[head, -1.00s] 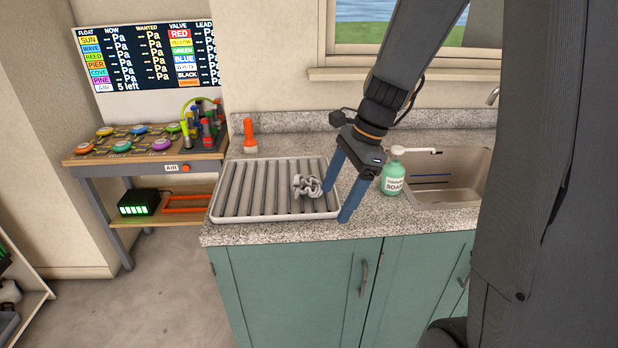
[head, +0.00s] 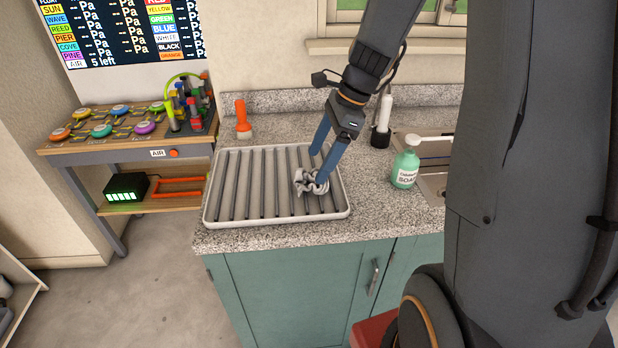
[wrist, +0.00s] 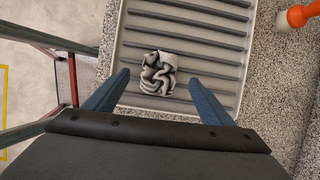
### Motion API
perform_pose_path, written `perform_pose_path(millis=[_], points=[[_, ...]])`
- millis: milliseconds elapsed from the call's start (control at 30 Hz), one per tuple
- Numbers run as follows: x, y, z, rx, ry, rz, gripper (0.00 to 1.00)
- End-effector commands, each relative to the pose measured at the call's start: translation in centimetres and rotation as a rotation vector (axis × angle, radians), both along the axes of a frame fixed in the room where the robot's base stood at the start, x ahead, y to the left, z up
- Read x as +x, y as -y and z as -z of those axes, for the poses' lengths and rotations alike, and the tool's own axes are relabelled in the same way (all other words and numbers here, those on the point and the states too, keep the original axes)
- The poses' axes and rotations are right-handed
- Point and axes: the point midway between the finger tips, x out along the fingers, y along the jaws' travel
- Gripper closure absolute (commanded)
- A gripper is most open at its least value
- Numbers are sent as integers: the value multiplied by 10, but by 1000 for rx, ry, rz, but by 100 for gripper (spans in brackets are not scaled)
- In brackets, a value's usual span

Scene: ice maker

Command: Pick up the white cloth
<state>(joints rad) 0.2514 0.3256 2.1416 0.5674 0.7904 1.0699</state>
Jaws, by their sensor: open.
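The white cloth (head: 311,182) is a crumpled, grey-white bundle lying on the ribbed draining tray (head: 233,212), toward the tray's right side. In the wrist view the cloth (wrist: 158,72) lies ahead of and between the lines of my two blue fingers, on the tray's dark ribs. My gripper (head: 317,166) is open and empty, with its fingers spread at the cloth. In the head view one finger overlaps the cloth's right edge. I cannot tell whether it touches the cloth.
A green soap bottle (head: 405,168) stands right of the tray, near the sink (head: 433,186). An orange torch (head: 242,120) stands behind the tray, and a black-and-white item (head: 382,125) stands near the back wall. The granite counter (head: 370,210) is clear between tray and soap.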

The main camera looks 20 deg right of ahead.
Motion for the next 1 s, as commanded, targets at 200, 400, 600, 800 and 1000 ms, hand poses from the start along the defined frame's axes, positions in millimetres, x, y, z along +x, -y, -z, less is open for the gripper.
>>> perform_pose_path(millis=[200,400,600,800,1000], points=[[-3,-4,24,2,-5,2,24],[-1,-12,47,1,-3,0,24],[0,-15,52,-1,1,-1,24],[0,-15,52,-1,1,-2,37],[0,-15,52,-1,1,-2,67]])
